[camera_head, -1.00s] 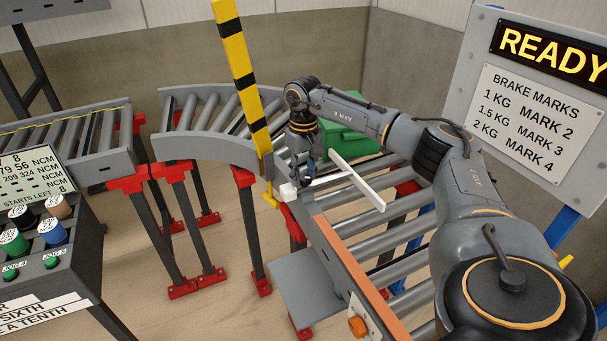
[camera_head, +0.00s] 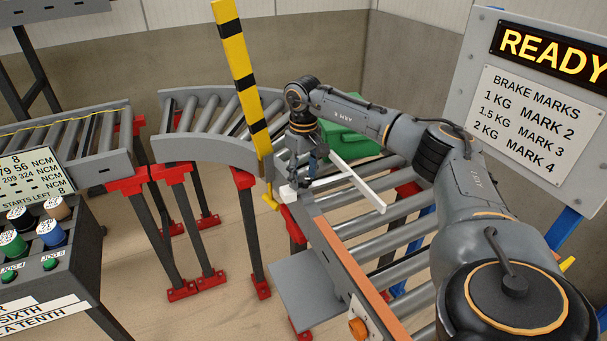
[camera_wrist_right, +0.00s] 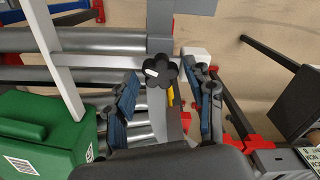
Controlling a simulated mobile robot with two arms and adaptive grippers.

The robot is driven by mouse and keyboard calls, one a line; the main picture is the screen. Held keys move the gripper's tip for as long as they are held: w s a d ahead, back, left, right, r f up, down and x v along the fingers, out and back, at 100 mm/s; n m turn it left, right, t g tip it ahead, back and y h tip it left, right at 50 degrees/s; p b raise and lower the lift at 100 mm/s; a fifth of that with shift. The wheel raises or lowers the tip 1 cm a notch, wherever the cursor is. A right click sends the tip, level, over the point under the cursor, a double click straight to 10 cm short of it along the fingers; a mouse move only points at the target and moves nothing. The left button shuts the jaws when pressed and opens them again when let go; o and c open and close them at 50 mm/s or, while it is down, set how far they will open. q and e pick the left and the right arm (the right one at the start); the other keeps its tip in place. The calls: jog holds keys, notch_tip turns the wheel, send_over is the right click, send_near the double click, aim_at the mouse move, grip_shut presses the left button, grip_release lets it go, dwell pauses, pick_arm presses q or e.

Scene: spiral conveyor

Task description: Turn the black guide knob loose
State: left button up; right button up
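The black guide knob (camera_wrist_right: 160,71) has a lobed rim and a small white mark on top. In the right wrist view it sits on the pale guide bar (camera_wrist_right: 100,61), over the conveyor's side rail. My right gripper (camera_wrist_right: 168,88) is open, with one blue-padded finger on each side of the knob's line and a gap to each. It also shows in the head view (camera_head: 303,178), pointing down at the conveyor's far corner. There the gripper hides the knob. My left gripper is not in view.
A white crossbar (camera_head: 358,184) lies over the rollers beside the gripper. A green box (camera_head: 345,141) stands behind my right arm. A yellow-black striped post (camera_head: 242,80) rises close to the left. A control box (camera_head: 65,270) is at far left.

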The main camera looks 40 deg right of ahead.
aim_at(304, 179)
notch_tip(304, 179, up, 12)
dwell(0.7)
